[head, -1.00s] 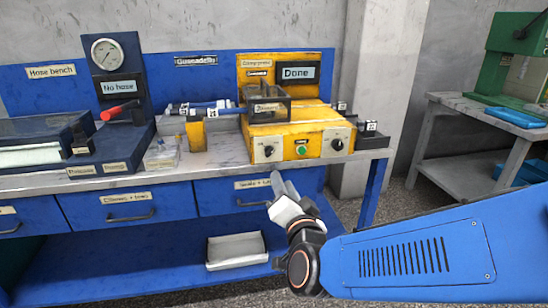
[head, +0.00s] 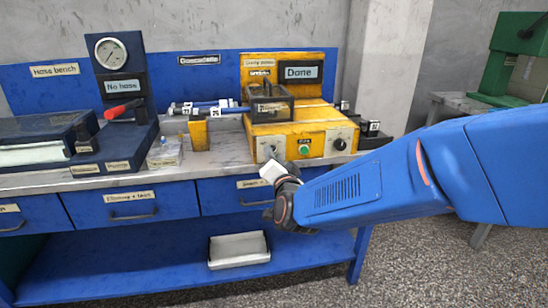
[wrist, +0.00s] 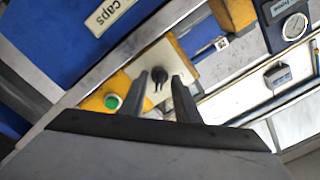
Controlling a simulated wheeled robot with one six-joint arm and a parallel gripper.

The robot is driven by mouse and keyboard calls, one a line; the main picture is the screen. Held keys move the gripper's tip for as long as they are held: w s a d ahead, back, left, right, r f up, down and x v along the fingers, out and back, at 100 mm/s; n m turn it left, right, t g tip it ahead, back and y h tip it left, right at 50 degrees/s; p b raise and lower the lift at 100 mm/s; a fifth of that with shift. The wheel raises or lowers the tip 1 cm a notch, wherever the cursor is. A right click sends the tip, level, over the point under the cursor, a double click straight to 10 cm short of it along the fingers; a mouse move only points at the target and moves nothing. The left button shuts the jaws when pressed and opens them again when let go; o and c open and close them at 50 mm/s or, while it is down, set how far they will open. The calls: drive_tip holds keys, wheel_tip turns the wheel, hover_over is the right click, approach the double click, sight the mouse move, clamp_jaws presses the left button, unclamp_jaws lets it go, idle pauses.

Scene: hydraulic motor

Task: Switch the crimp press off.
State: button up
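The yellow crimp press (head: 290,128) stands on the bench, and its display (head: 302,72) reads "Done". Its front face has a left knob on a pale plate (head: 268,147), a green button (head: 304,150) and a right knob (head: 340,144). My gripper (head: 273,162) is just in front of the left knob and partly covers it. In the wrist view my gripper (wrist: 160,78) is open, and the black left knob (wrist: 157,74) shows between its fingertips. I cannot tell whether the fingers touch it. The green button also shows in the wrist view (wrist: 113,101).
A hose bench with a gauge (head: 111,53) and red lever (head: 122,109) stands at left. A yellow holder (head: 198,134) and a hose lie left of the press. Drawers (head: 131,205) are below the bench edge. A tray (head: 239,249) rests on the lower shelf.

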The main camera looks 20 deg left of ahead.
drive_tip(key=shift+a, duration=0.1)
clamp_jaws()
drive_tip(key=shift+n, duration=0.5)
drive_tip(key=n, duration=1.6)
drive_tip(key=shift+w+n, duration=0.1)
drive_tip(key=shift+n, duration=0.3)
idle(0.3)
